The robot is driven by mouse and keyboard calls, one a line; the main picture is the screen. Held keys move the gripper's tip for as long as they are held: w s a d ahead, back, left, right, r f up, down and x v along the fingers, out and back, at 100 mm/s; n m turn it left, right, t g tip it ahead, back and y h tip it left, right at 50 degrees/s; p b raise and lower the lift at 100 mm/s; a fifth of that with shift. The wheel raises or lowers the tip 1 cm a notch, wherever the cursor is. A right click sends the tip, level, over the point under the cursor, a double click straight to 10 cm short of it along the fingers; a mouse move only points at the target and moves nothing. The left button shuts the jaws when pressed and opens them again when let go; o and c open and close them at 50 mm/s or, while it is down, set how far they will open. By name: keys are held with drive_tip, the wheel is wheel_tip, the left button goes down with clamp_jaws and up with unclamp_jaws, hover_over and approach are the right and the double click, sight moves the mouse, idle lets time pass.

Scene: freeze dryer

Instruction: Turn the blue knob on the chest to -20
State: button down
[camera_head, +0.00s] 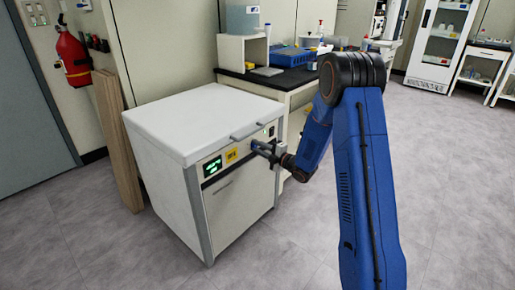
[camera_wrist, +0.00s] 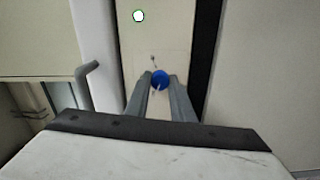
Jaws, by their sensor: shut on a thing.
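The white chest (camera_head: 205,115) stands on the floor left of my arm, with a green display (camera_head: 212,166) and a yellow label on its front panel. My gripper (camera_head: 262,147) reaches the right part of that panel. In the wrist view, the blue knob (camera_wrist: 159,80) sits on the pale panel between the fingertips of my gripper (camera_wrist: 160,84), which are shut on it. A light pointer line shows on the knob's face. The value it points to cannot be read. In the head view the knob is hidden by my gripper.
A grey handle (camera_head: 250,130) sits on the lid's front edge; it also shows beside the fingers in the wrist view (camera_wrist: 82,82). A dark-topped bench (camera_head: 275,82) stands close behind the chest. Wooden boards (camera_head: 118,145) lean at its left. The floor in front is clear.

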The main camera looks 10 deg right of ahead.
drive_tip(key=shift+s+f, duration=0.1)
drive_tip(key=c, duration=1.5)
unclamp_jaws()
drive_tip(key=shift+c, duration=0.2)
drive_tip(key=v, duration=1.7)
drive_tip(key=shift+s+d, duration=0.1)
